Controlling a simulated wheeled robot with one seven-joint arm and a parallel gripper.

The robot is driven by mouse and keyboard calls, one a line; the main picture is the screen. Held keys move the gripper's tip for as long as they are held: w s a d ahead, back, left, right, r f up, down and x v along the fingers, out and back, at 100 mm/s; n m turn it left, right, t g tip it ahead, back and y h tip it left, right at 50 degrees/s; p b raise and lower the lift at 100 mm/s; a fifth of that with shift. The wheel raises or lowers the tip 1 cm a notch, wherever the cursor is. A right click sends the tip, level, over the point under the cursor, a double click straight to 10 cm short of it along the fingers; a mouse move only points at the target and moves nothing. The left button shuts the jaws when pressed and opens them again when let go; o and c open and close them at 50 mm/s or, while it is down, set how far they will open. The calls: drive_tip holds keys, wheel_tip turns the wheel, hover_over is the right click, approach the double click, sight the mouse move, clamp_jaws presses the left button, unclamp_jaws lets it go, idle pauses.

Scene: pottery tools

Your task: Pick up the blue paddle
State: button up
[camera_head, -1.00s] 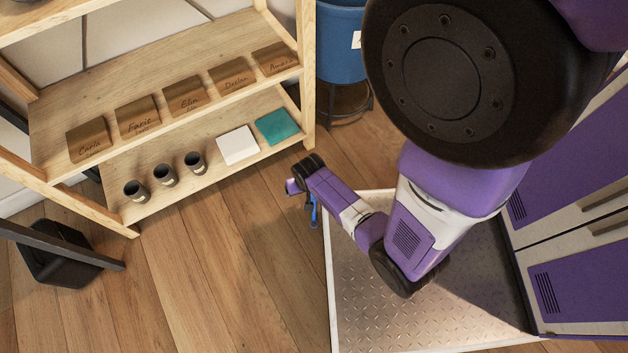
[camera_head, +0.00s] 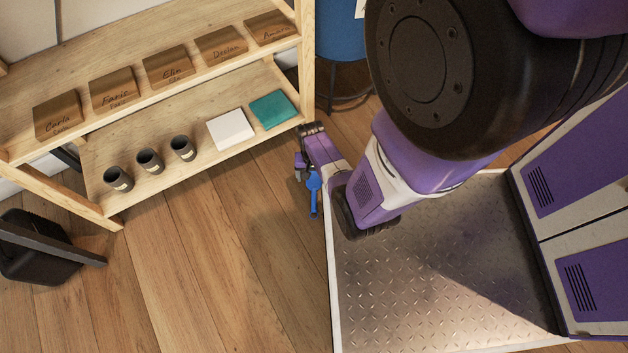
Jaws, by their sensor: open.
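A small bright blue object, seemingly the blue paddle (camera_head: 314,188), shows just left of the metal platform. It has a wider upper part and a narrow part pointing down in the picture. My gripper (camera_head: 299,172) is at the end of my purple arm, close up and left of the blue object. The gripper is small and dark in this view. It is open. I cannot tell whether its fingers touch the blue object or lie around it, nor how high the object is above the floor.
A wooden shelf (camera_head: 200,105) at the left holds name plaques (camera_head: 168,67), dark cups (camera_head: 150,161), a white tile (camera_head: 230,129) and a teal tile (camera_head: 272,110). A blue bin (camera_head: 340,38) stands behind.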

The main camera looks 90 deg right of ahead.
sight(314, 183)
wheel_tip(314, 183, down, 4)
drive_tip(key=shift+s+r+b, duration=0.1)
drive_tip(key=shift+r+b, duration=0.05)
drive_tip(key=shift+b, duration=1)
drive_tip(key=c, duration=1.6)
drive_tip(key=shift+r, duration=0.15)
